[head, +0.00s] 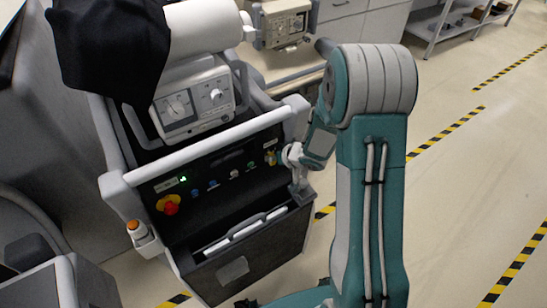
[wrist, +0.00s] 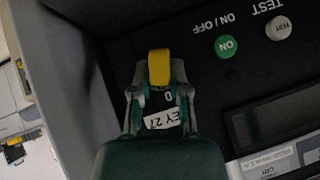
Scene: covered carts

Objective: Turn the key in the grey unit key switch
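The grey unit (head: 225,265) is a cart with a dark sloping control panel. A yellow key head (head: 270,157) is at the right end of this panel. My gripper (head: 287,156) reaches it from the right. In the wrist view, the yellow key (wrist: 159,67) sits between the two fingertips of my gripper (wrist: 160,75), which lie against its sides. A white label reading "EY 27" (wrist: 163,118) and a "0" mark show between the fingers. The switch body is mostly hidden behind the key and fingers.
A red stop knob (head: 170,207), a lit green lamp (head: 183,179) and a white handle bar (head: 205,150) are on the cart. A green ON button (wrist: 227,46) and a white TEST button (wrist: 278,28) are right of my fingers. Open floor lies right.

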